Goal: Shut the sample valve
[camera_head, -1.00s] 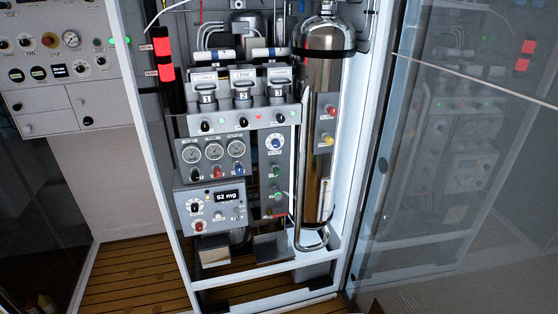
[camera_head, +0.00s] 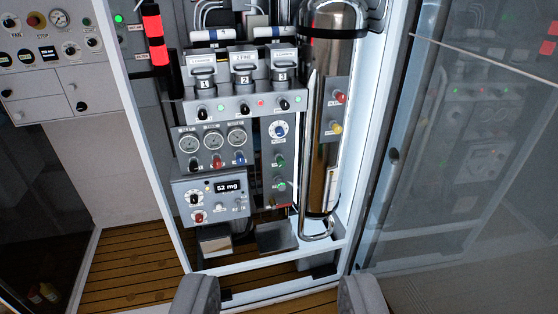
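The fill panel (camera_head: 245,128) stands inside an open white-framed cabinet. Below its three gauges are a black knob (camera_head: 193,165), a red knob (camera_head: 217,161) and a blue knob (camera_head: 239,158). Green knobs (camera_head: 279,160) sit on the column to the right, under a blue dial (camera_head: 279,129). A red knob (camera_head: 340,97) and a yellow knob (camera_head: 335,128) are beside the cylinder. The labels are too small to read, so I cannot tell which one is the sample valve. My gripper (camera_head: 279,298) is open and empty at the bottom edge, apart from the panel.
A tall metal cylinder (camera_head: 328,120) with a bent pipe stands right of the panel. A glass door (camera_head: 470,170) is at the right. The cabinet's white frame (camera_head: 150,150) borders the left. A display box (camera_head: 212,200) reads 52 mg. Wooden floor (camera_head: 130,260) lies below left.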

